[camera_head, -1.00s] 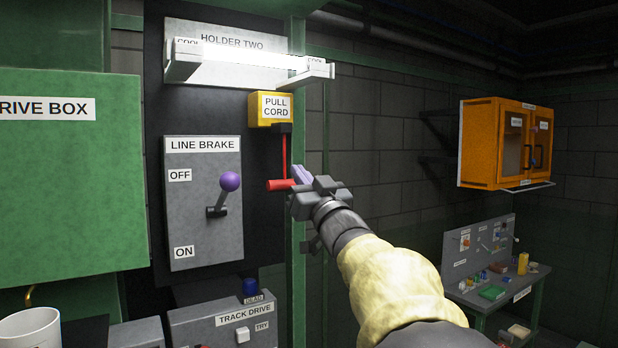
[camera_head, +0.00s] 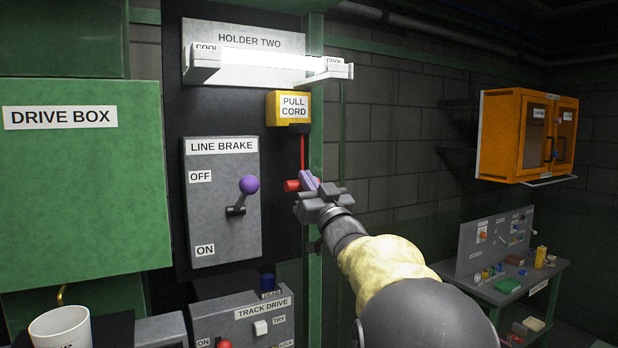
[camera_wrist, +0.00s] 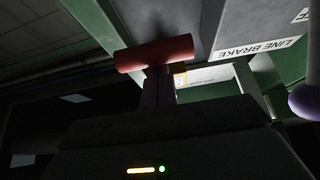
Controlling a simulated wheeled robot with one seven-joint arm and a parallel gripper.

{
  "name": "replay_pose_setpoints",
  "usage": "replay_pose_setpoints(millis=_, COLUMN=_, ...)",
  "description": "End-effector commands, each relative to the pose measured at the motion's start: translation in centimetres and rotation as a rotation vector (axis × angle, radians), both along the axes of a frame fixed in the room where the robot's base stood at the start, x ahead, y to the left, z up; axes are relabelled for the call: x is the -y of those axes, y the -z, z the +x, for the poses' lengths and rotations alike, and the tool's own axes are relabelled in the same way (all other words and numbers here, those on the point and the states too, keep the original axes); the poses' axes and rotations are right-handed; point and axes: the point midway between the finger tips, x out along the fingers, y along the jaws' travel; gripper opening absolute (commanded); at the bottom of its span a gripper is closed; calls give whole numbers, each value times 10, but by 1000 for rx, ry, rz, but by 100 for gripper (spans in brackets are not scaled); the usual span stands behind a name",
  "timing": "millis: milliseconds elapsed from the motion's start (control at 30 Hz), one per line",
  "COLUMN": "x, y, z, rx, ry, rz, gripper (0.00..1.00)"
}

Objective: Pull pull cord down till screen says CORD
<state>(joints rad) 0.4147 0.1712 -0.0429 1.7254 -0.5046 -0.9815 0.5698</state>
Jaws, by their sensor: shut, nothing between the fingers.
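The yellow pull cord box (camera_head: 289,107) is on the panel under the holder two lamp, and a red cord (camera_head: 302,150) hangs from it. The cord ends in a red crossbar handle (camera_head: 292,185). My gripper (camera_head: 308,180) is shut at the handle, its purple fingers in front of the bar's right part. In the wrist view the handle (camera_wrist: 154,53) lies across the tips of the shut fingers (camera_wrist: 158,85). Nothing shows between the fingers. Whether they touch the handle I cannot tell. No screen with readable text shows.
The line brake lever with a purple knob (camera_head: 249,185) stands just left of the handle. The track drive box (camera_head: 240,312) is below, and the green drive box (camera_head: 85,190) is at left. An orange cabinet (camera_head: 500,135) hangs at right.

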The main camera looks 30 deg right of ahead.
Motion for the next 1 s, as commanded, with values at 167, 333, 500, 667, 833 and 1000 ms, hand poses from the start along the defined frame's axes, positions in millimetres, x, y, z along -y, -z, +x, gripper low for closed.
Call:
replay_pose_setpoints(millis=167, x=0, y=3, z=0, rx=0, ry=0, rz=0, gripper=0)
replay_pose_setpoints(millis=333, x=0, y=18, z=0, rx=-1, ry=0, rz=0, gripper=0)
replay_pose_setpoints(millis=500, x=0, y=38, z=0, rx=-2, ry=0, rz=0, gripper=0)
replay_pose_setpoints(millis=667, x=0, y=49, z=1, rx=-3, ry=0, rz=0, gripper=0)
replay_pose_setpoints(millis=833, x=0, y=51, z=1, rx=-5, ry=-1, rz=1, gripper=0)
replay_pose_setpoints(millis=1000, x=0, y=51, z=1, rx=-6, ry=-1, rz=1, gripper=0)
